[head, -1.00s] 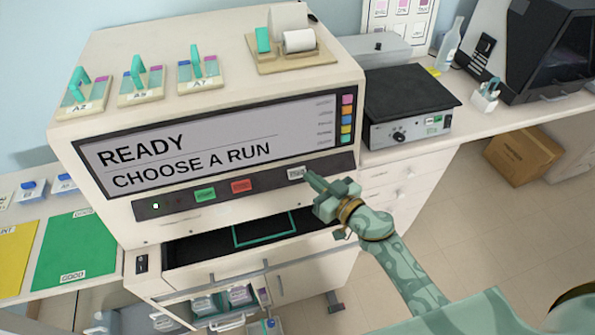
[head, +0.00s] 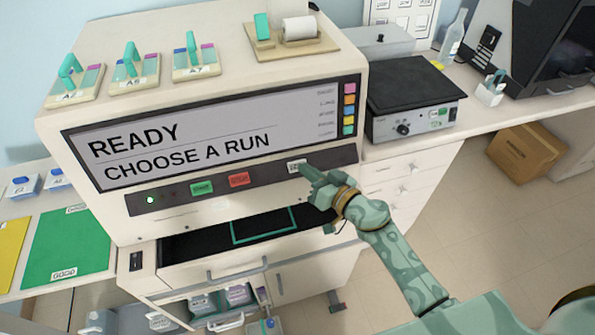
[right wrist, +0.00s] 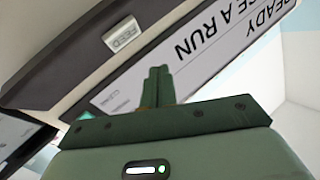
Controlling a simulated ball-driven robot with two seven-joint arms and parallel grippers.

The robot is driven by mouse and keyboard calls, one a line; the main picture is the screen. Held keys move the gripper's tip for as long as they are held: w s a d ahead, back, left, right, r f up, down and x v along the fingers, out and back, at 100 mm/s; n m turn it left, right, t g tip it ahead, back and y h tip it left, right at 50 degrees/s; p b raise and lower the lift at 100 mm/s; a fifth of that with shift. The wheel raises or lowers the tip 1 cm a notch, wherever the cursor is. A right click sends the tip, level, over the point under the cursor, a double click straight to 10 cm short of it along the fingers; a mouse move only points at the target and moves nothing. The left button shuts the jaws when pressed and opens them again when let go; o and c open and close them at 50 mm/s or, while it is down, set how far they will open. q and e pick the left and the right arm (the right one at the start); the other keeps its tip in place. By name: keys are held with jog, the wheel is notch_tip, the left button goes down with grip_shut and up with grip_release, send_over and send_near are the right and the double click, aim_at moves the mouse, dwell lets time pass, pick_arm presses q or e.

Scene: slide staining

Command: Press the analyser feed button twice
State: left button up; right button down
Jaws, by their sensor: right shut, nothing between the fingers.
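The analyser (head: 345,110) is a large white machine whose screen (head: 215,145) reads "READY" and "CHOOSE A RUN". The feed button (head: 297,165) is a small pale key at the right end of the dark strip under the screen. In the right wrist view the button (right wrist: 124,35) reads "FEED" and stands up and left of my fingertips. My right gripper (head: 306,171) is shut and empty, its fingertips close by the button's lower right. It also shows in the right wrist view (right wrist: 158,72). I cannot tell whether it touches the button. My left gripper is out of view.
A green button (head: 202,188) and a red button (head: 238,179) sit left on the same strip. An open dark drawer (head: 190,243) lies below. Slide holders (head: 135,72) and a paper roll (head: 299,27) stand on top. A hotplate (head: 412,100) is to the right.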

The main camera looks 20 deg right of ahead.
jog(key=shift+w+f+b, duration=1.65)
jog(key=shift+w+f, duration=0.2)
jog(key=shift+w+f, duration=0.1)
dwell(0.7)
jog(key=shift+w+f, duration=0.2)
